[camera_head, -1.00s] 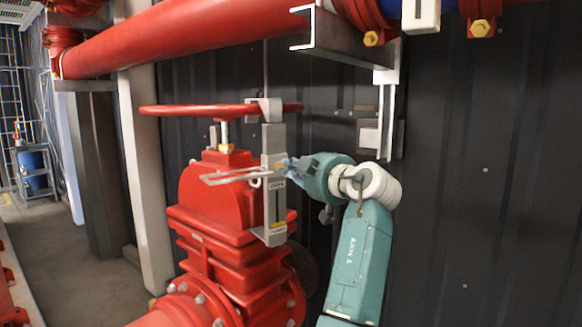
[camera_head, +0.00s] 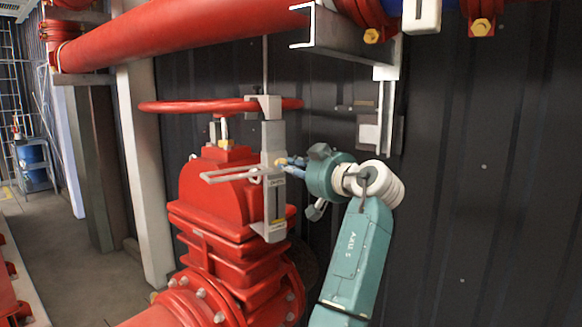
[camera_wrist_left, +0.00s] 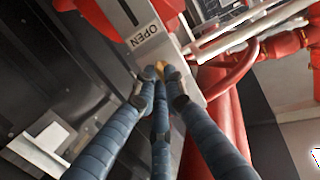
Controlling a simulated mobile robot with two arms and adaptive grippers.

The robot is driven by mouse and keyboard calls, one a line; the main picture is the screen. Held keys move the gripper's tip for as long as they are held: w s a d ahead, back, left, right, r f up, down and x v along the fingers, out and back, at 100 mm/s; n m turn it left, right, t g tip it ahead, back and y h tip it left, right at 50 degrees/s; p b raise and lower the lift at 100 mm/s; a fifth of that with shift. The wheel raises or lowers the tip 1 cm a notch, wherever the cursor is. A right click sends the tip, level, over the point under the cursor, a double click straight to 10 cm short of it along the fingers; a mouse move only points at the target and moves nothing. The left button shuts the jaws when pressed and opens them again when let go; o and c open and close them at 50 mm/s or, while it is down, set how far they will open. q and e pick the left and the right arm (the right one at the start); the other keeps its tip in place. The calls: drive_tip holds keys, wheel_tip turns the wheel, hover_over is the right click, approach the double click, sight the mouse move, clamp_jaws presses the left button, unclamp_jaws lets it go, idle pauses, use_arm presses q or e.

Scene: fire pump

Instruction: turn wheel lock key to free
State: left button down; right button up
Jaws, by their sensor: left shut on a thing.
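The wheel lock is a grey, upright bar-shaped device (camera_head: 271,212) hooked onto the red handwheel (camera_head: 190,106) of the valve. A small brass-yellow key (camera_head: 280,162) sticks out of its right side. My left gripper (camera_head: 286,162) reaches it from the right and is shut on the key. In the left wrist view, the blue fingertips (camera_wrist_left: 159,76) close around the yellow key (camera_wrist_left: 160,65), hiding most of it. The word OPEN shows on the lock body (camera_wrist_left: 147,34) beside them. My right gripper is not in view.
The red valve body (camera_head: 225,195) stands under the wheel. A red pipe (camera_head: 190,35) and a grey bracket (camera_head: 345,40) hang above. A dark ribbed wall (camera_head: 480,200) is close behind. Free floor (camera_head: 50,250) lies at the left.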

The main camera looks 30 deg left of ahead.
use_arm(q)
drive_tip(key=shift+r, duration=0.35)
drive_tip(key=c, duration=1.9)
unclamp_jaws()
drive_tip(key=shift+c, duration=0.2)
drive_tip(key=shift+o, duration=0.6)
drive_tip(key=shift+a+f, duration=0.15)
drive_tip(key=shift+f, duration=0.1)
drive_tip(key=v, duration=1.2)
drive_tip(key=shift+f, duration=0.1)
